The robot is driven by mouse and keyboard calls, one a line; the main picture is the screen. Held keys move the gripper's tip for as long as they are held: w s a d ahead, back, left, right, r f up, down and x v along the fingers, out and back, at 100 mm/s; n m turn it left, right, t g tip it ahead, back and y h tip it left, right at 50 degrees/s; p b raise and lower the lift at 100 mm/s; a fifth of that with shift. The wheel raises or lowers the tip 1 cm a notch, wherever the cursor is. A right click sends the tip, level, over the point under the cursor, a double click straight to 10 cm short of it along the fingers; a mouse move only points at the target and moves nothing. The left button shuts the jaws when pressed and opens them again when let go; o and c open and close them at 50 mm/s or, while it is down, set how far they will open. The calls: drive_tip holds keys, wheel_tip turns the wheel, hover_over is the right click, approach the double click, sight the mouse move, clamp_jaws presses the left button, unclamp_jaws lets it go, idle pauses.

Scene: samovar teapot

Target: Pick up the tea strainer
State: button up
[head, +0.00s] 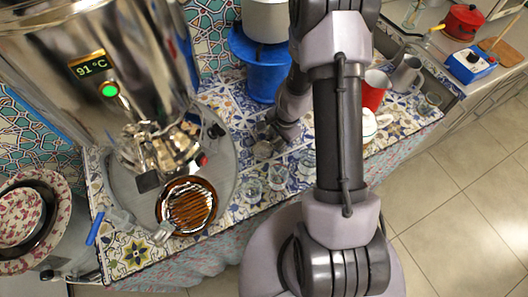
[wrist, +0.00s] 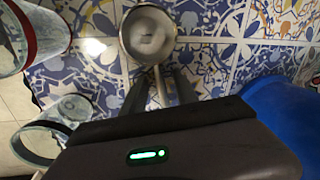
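The tea strainer (wrist: 148,35) is a small round metal bowl with a straight handle, seen from above at the top middle of the wrist view, over the patterned tiles. My gripper (wrist: 159,80) is open, with one dark finger on each side of the handle. The handle shows between the fingers with a gap on both sides. Whether the strainer rests flat on the tiles is hard to tell. In the head view my gripper (head: 280,132) is low over the tiled counter, and the strainer cannot be made out clearly beside it.
Clear glasses (head: 278,176) stand in front of my gripper. A blue stand (head: 262,72) with a pot is behind it, close on the right in the wrist view. A red cup (head: 374,92) and a white teapot (head: 370,125) are to the right. A large samovar (head: 95,75) stands left.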

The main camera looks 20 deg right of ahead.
drive_tip(key=shift+r, duration=0.15)
clamp_jaws()
idle(1.2)
